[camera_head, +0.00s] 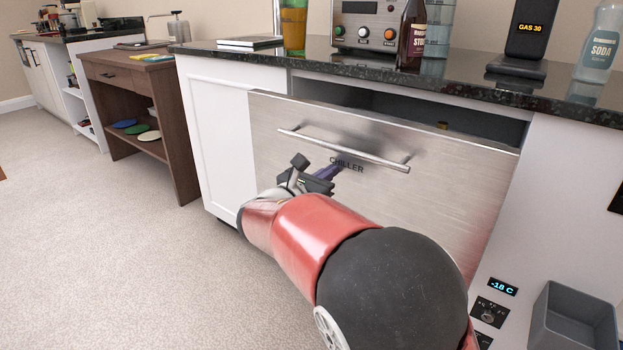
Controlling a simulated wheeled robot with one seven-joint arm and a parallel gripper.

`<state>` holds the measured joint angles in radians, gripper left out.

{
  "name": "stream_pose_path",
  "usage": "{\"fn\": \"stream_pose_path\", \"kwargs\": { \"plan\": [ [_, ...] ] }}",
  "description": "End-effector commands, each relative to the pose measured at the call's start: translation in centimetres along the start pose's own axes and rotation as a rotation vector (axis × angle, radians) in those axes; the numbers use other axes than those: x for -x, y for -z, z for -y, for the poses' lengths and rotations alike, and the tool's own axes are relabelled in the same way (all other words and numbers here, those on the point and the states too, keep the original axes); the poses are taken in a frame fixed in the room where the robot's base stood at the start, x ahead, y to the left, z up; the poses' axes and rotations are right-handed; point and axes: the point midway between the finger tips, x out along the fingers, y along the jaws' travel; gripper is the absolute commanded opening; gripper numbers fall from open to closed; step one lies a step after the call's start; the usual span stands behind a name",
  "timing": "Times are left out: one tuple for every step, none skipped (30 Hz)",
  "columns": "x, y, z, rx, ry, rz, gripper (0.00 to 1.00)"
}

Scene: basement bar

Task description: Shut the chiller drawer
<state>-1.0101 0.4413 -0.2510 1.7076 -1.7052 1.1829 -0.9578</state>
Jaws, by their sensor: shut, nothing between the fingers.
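The chiller drawer (390,200) has a brushed steel front with the word CHILLER on it and a horizontal bar handle (345,149) near its top. The drawer stands out from the white cabinet, and a dark gap shows above its front under the counter. Something small and yellowish shows in that gap. My gripper (336,168) is shut and empty, just below the handle in front of the lettering. I cannot tell whether its fingertips touch the steel. My red and black arm hides the lower part of the drawer front.
A dark counter (465,88) above holds a glass, a steel control unit, bottles and a GAS 30 display. A grey bin (574,325) stands at the lower right beside a -18 C readout (503,287). A brown wooden stand (150,120) is at the left. The carpet in front is clear.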

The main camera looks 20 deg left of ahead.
Motion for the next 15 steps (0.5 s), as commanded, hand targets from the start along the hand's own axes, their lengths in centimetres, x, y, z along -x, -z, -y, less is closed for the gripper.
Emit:
{"fn": "stream_pose_path", "kwargs": {
  "plan": [
    [-1.2, -0.2, 0.1, 0.001, 0.006, 0.001, 0.00],
    [-1.7, -0.2, 0.1, 0.001, 0.005, 0.000, 0.00],
    [-2.5, -0.2, 0.1, 0.001, 0.005, 0.001, 0.00],
    [-3.0, -0.2, 0.1, 0.001, 0.005, 0.001, 0.00],
    [-3.6, -0.2, 0.1, 0.001, 0.004, 0.001, 0.00],
    [-4.4, -0.2, 0.1, 0.000, 0.005, 0.001, 0.00],
    [-5.0, -0.1, 0.2, 0.000, 0.006, 0.001, 0.00],
    [-5.5, -0.1, 0.1, 0.000, 0.004, 0.000, 0.00],
    [-6.3, -0.2, 0.1, 0.000, 0.005, 0.001, 0.00],
    [-6.9, -0.2, 0.2, 0.000, 0.005, 0.001, 0.00],
    [-7.4, -0.2, 0.1, 0.001, 0.004, 0.001, 0.00],
    [-8.2, -0.2, 0.1, 0.001, 0.005, 0.002, 0.00],
    [-8.7, -0.2, 0.2, 0.001, 0.005, 0.001, 0.00],
    [-9.3, -0.2, 0.1, 0.000, 0.004, 0.001, 0.00],
    [-10.0, -0.1, 0.1, 0.001, 0.004, 0.001, 0.00]
  ]
}}
